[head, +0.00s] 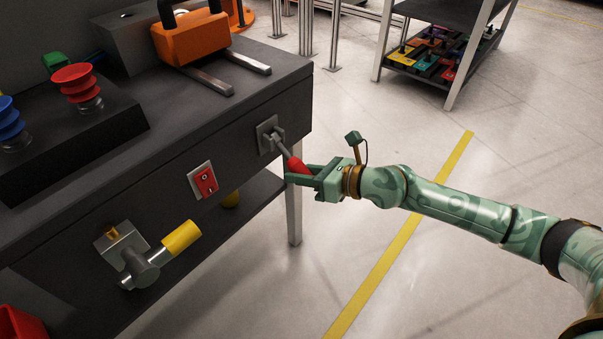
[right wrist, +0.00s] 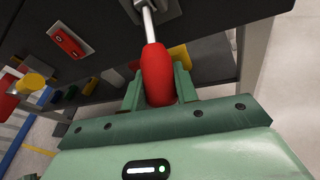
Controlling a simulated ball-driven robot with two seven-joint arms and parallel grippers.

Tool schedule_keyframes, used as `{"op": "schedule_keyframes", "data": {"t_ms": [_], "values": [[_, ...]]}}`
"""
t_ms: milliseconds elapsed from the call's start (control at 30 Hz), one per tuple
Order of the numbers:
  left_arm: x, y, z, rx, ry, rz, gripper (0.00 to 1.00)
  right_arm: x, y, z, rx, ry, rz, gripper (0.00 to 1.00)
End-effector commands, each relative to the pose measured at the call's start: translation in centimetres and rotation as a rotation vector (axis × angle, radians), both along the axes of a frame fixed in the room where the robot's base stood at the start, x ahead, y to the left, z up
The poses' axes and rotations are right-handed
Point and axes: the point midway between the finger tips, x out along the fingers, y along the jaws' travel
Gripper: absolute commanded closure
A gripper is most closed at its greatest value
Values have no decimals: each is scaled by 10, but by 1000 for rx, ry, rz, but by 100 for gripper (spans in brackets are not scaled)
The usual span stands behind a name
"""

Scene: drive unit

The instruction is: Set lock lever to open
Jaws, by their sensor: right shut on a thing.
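The lever with a red grip (head: 297,164) and a metal shaft sticks out of a grey plate (head: 266,133) on the front of the dark bench, near its right end. My right gripper (head: 302,174) is shut on the red grip. In the right wrist view the red grip (right wrist: 157,74) sits between the two green fingers, with the metal shaft running up to the plate. No label shows which lever is the lock lever or which position is open. My left gripper is not in view.
Left of the lever are a red rocker switch (head: 206,181) and a yellow-handled valve (head: 180,238). On the bench top (head: 262,85) are an orange block with two metal prongs (head: 190,38) and red and blue knobs.

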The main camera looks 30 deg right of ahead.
Motion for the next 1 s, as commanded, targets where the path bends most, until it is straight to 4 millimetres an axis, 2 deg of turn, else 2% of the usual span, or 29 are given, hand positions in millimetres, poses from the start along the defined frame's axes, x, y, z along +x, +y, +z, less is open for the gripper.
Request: {"op": "schedule_keyframes", "data": {"t_ms": [233,267,300,333,767,867,967,1000], "values": [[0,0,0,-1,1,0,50,0,0,-1,-7,-2,1,100],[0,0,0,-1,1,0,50,0,0,-2,-7,-2,1,65],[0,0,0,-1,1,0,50,0,0,-2,-7,-2,1,54],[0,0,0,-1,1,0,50,0,0,-2,-6,-2,1,49],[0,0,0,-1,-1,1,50,-2,-1,0,-5,0,1,49],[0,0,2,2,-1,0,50,-9,-7,2,-7,1,1,49],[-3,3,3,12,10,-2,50,-25,-17,8,-8,2,1,49],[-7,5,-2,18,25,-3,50,-32,-24,8,-10,4,1,49]]}}
